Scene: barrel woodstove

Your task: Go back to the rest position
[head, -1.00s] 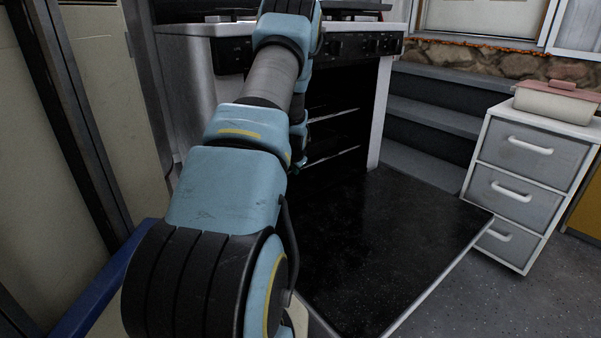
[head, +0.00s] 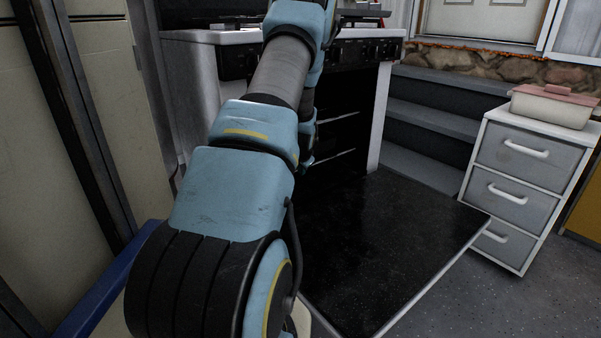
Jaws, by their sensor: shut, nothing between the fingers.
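My arm, blue and grey, rises from the bottom left and reaches forward toward the black stove with an open oven. Its far links bend down in front of the left part of the oven opening. My gripper is not visible; the arm's own links cover the place where it would be. The oven door (head: 390,240) is open and lies flat, its dark inner face up and bare. The oven cavity (head: 345,125) shows wire racks, partly hidden by my arm.
A white-framed grey drawer unit (head: 516,175) stands at the right with a lidded container (head: 552,106) on top. Dark steps (head: 430,115) lie behind. Tall cream cabinets (head: 105,100) stand close at the left. Speckled floor (head: 475,300) is clear at the lower right.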

